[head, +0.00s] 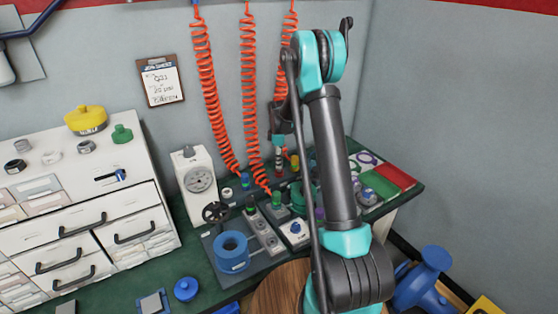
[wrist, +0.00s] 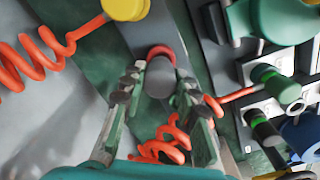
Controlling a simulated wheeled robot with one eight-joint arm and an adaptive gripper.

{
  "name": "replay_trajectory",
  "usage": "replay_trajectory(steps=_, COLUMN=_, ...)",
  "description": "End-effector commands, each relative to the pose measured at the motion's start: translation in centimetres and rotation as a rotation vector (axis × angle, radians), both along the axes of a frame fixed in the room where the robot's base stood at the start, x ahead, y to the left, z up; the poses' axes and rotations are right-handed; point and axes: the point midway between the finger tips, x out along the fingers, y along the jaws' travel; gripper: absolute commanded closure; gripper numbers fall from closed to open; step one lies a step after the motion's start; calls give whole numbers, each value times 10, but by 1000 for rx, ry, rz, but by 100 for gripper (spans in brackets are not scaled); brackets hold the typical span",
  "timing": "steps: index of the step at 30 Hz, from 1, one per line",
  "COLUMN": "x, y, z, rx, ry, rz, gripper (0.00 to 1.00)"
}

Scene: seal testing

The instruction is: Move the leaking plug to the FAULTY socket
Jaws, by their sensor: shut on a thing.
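My gripper (wrist: 160,85) is shut on a grey plug (wrist: 158,80) with a red ring, which sits between the two fingers in the wrist view. An orange coiled hose (wrist: 165,142) shows below the plug, between the fingers. In the head view my gripper (head: 278,138) is above the back of the bench, partly hidden by dark links, with a small banded piece under it. Sockets with green-ringed plugs (wrist: 275,82) are to the right in the wrist view. No FAULTY label is readable, so I cannot tell which socket it is.
Orange coiled hoses (head: 207,85) hang at the wall. A blue ring-shaped part (head: 232,250) and a gauge box (head: 194,182) stand on the bench. A red and green board (head: 390,177) lies at the right. A yellow part (wrist: 126,8) is at the top of the wrist view.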

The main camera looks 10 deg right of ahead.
Motion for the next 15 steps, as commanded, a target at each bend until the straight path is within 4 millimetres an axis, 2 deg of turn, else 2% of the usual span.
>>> replay_trajectory(steps=15, x=0, y=0, z=-9, rx=0, ry=0, rz=0, gripper=100)
